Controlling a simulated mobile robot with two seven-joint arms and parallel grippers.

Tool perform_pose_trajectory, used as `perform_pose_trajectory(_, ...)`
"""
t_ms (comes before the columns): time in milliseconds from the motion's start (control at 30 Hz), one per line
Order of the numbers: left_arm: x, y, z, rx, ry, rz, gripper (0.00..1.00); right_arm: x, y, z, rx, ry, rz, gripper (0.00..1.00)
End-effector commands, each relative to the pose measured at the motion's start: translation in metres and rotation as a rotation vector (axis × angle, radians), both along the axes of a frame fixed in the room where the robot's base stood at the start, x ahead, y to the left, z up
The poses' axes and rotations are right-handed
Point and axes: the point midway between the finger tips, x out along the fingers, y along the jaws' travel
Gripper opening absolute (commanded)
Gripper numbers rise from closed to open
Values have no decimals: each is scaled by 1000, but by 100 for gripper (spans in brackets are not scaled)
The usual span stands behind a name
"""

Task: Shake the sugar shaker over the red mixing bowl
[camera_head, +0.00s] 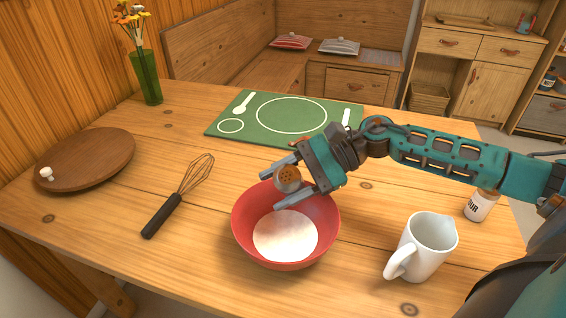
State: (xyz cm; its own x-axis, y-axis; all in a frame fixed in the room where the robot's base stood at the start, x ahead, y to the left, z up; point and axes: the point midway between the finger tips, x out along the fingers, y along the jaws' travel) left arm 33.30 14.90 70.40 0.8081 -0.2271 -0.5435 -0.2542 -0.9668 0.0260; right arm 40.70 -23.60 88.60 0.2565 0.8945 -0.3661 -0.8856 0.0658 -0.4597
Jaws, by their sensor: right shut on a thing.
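The red mixing bowl (322,240) stands on the wooden table, with a pale white layer (285,238) inside it. My right gripper (285,183) reaches in from the right over the bowl's far rim. It is shut on the sugar shaker (287,178), whose brown perforated top faces the camera. The shaker looks tilted, and its body is partly hidden by the gripper. I cannot tell whether sugar is falling from it. My left gripper is not in view.
A white jug (426,247) and a small labelled jar (480,205) stand to the right of the bowl. A whisk (180,195) and a round wooden board (90,158) lie to the left. A green mat (230,125) lies behind, near a flower vase (146,77).

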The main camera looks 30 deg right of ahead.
Motion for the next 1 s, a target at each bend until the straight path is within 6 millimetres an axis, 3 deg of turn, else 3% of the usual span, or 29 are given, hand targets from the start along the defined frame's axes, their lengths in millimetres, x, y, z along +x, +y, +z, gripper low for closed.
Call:
perform_pose_trajectory(33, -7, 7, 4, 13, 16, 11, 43, -3, 1, 9, -66, -53, 4, 20)
perform_pose_trajectory(100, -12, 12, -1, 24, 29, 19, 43, 2, -3, 2, -159, -138, 2, 20)
perform_pose_trajectory(400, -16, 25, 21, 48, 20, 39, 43, 10, -11, -7, -446, -390, 0, 20)
perform_pose_trajectory(867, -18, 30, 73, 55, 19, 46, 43, 14, -15, -8, -659, -576, -1, 20)
perform_pose_trajectory(1000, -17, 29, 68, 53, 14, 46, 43, 15, -16, -15, -659, -576, -3, 20)
